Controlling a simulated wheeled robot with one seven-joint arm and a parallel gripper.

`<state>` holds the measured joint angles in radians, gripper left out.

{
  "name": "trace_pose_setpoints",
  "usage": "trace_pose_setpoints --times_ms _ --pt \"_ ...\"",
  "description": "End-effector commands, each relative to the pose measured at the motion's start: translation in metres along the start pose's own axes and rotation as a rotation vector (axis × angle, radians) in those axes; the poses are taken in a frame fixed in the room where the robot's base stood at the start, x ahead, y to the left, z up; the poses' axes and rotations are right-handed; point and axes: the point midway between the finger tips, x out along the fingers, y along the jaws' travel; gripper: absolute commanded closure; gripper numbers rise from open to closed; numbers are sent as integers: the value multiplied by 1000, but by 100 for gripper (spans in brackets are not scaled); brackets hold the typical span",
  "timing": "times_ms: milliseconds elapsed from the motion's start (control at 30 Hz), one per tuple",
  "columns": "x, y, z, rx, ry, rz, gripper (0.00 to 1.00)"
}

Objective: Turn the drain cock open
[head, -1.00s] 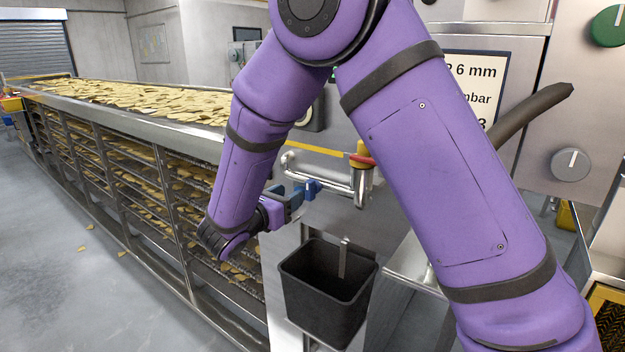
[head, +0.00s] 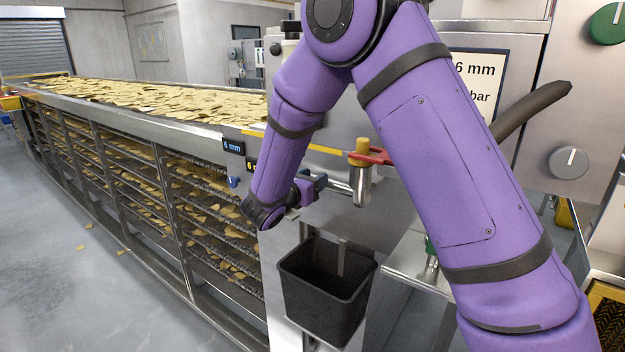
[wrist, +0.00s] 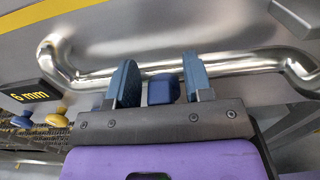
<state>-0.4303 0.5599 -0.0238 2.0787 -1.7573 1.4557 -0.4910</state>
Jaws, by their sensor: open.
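A bent steel pipe (head: 340,187) runs along the machine's end. A brass-topped cock with a red lever (head: 375,156) stands at its right end; my arm partly covers the lever. In the wrist view, a small dark blue block (wrist: 162,90) sits at the lower edge of the pipe (wrist: 235,63). My gripper (head: 316,184) is at the pipe, left of the red lever. Its open blue fingers (wrist: 160,84) stand on either side of the blue block with gaps showing. Contact with the block cannot be told. In the head view my gripper hides the block.
A conveyor of chips (head: 170,100) extends away at left. A steel shelf (head: 415,265) is at right.

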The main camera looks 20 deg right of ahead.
Motion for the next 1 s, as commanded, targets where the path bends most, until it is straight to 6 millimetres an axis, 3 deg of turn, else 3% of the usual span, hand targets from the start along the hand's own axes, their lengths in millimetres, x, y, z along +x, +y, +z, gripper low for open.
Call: trace_pose_setpoints --times_ms 100,300,667,1000 --pt "0 0 0 0 0 0 53" --pt "0 0 0 0 0 0 99" --pt "-1 -1 0 39 1 0 100" --pt "-1 -6 -1 260 2 1 100"
